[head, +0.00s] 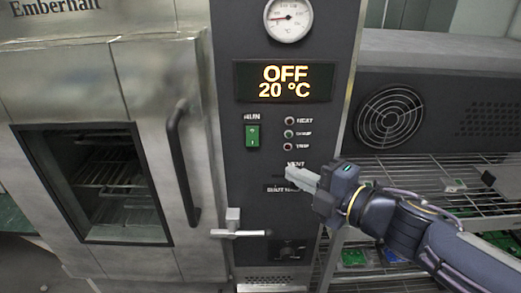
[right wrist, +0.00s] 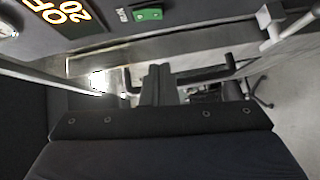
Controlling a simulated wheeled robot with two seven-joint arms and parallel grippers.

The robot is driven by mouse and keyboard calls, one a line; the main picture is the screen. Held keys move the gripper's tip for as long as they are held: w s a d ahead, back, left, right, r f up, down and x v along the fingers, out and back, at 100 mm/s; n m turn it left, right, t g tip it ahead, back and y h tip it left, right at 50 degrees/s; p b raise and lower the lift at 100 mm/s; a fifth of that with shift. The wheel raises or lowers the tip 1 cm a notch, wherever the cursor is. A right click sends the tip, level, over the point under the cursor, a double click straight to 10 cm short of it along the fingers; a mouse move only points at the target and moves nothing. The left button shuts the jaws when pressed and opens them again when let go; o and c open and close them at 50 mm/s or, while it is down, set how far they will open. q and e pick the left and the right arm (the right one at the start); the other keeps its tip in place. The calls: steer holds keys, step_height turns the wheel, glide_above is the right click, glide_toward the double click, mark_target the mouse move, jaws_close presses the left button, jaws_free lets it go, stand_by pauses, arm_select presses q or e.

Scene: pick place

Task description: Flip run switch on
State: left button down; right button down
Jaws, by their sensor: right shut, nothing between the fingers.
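The run switch (head: 252,136) is a small green rocker under a RUN label on the dark control panel, left of the indicator lights. It also shows at the top of the right wrist view (right wrist: 149,14). The display (head: 285,81) above it reads OFF and 20 °C. My right gripper (head: 291,175) is shut and empty. In the head view it lies below and to the right of the switch, in front of the VENT label, apart from the switch. In the right wrist view its dark fingers (right wrist: 158,85) are together, below the switch. My left gripper is not in view.
An oven door with a window (head: 95,185) and a dark vertical handle (head: 183,160) is left of the panel. A light lever handle (head: 240,233) sticks out below the switch. A round gauge (head: 288,18) is above. Wire shelves (head: 445,170) with boards stand at right.

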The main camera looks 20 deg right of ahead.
steer(key=b, duration=0.4)
glide_toward(249, 145)
steer(key=w+a, duration=0.1)
steer(key=a, duration=0.3)
steer(key=w, duration=0.2)
steer(key=w+d+p, duration=0.1)
steer(key=w, duration=0.1)
steer(key=shift+f+p, duration=0.15)
steer(key=shift+p, duration=0.15)
steer(key=b, duration=0.1)
steer(key=f+b, duration=0.1)
steer(key=shift+w+b, duration=0.25)
steer(key=shift+b, duration=0.15)
steer(key=shift+r+p, duration=0.4)
steer(key=shift+r, duration=0.05)
steer(key=shift+f, duration=0.1)
